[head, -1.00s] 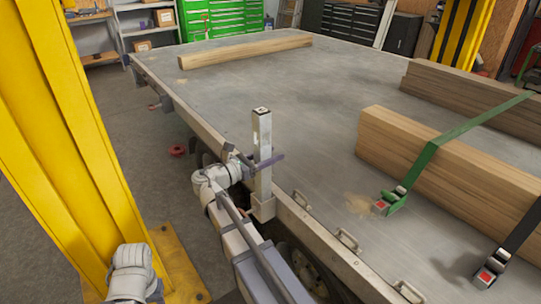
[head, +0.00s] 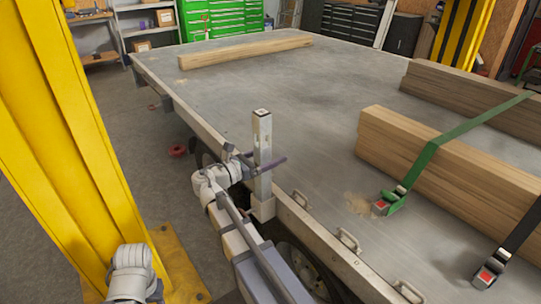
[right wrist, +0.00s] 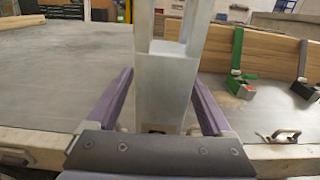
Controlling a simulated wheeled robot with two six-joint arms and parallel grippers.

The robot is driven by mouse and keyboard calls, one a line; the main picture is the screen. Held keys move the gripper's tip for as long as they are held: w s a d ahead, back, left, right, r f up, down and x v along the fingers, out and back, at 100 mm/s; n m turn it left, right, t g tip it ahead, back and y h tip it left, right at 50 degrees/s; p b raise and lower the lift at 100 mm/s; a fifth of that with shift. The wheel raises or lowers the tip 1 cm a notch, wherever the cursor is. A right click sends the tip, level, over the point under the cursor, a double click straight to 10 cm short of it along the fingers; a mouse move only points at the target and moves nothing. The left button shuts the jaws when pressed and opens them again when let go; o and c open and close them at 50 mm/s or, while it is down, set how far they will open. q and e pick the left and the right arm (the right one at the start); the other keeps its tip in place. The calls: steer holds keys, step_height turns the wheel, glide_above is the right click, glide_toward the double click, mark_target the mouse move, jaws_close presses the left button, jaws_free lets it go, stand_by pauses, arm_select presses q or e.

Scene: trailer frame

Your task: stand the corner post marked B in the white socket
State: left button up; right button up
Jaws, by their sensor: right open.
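A pale grey square post (head: 263,150) stands upright at the near edge of the trailer bed. Its foot is in a light-coloured socket (head: 262,209) on that edge; I cannot read any letter on the post. My right gripper (head: 257,160) is open around the post at mid-height, one finger on each side. In the right wrist view the post (right wrist: 168,85) rises between the spread purple fingers of the gripper (right wrist: 162,100), with visible gaps on both sides. The palm hides the post's lower end there. My left gripper is out of view.
The grey trailer bed (head: 300,110) is clear behind the post. Strapped timber (head: 450,165) lies to the right, and a loose beam (head: 245,50) lies at the far end. A yellow column (head: 65,130) stands at the left. Metal handles (head: 348,240) line the near edge.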

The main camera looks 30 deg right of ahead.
mark_target(257, 161)
steer(key=a, duration=0.8)
steer(key=shift+s, duration=0.35)
steer(key=shift+d, duration=0.1)
steer(key=s+a+r+m+y+p, duration=0.1)
steer(key=s+a+m+y+p, duration=0.4)
steer(key=a+p, duration=0.3)
steer(key=s+a+r+m+g+y+p, duration=0.1)
steer(key=s+a+m+y+p, duration=0.4)
steer(key=a+p, duration=0.3)
steer(key=s+a+r+m+y+p, duration=0.1)
steer(key=s+a+m+y+p, duration=0.4)
steer(key=a+p, duration=0.4)
steer(key=shift+s+a+y, duration=0.4)
steer(key=shift+s+y, duration=0.15)
steer(key=shift+y, duration=0.35)
